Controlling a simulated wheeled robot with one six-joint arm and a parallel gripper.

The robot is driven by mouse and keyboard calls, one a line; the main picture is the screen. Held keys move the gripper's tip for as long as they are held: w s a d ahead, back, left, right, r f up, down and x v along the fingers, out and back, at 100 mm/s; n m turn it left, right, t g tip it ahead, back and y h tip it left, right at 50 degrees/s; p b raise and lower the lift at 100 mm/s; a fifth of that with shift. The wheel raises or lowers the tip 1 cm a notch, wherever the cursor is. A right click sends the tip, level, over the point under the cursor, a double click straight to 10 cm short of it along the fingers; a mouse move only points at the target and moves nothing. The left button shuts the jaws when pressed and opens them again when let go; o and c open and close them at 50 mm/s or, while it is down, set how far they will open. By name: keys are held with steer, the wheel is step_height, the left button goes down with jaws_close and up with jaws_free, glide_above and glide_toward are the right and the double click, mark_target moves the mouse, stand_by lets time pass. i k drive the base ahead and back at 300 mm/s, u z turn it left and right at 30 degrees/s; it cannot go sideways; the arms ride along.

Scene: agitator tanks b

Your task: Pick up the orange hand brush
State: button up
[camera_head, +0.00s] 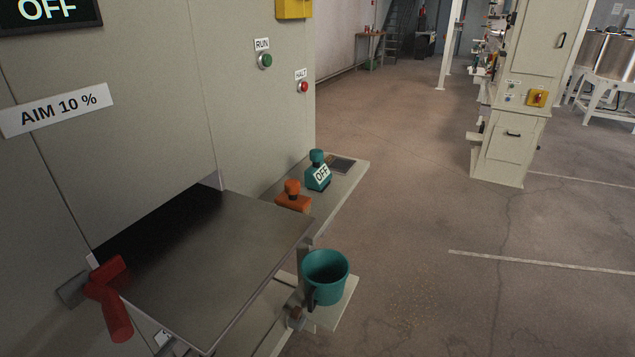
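The orange hand brush (292,201) shows as a small orange block with a rounded knob on top. It is on the pale ledge (347,182) beside the grey cabinet, just beyond the dark metal plate. The plate's far right corner hides its lower part, so I cannot see its bristles or base. A teal object (315,182) of similar shape, bearing an "OFF" label, stands just behind it to the right. My gripper is not in view.
The dark plate (205,265) juts out in front of the brush. A red lever (109,300) is at its left edge. A teal mug (325,277) stands on a small lower shelf (343,307). Open floor (420,220) lies right; a pale cabinet (515,110) stands farther back.

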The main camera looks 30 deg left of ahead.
mark_target(288, 198)
steer(key=i, duration=1.05)
steer(key=u, duration=2.95)
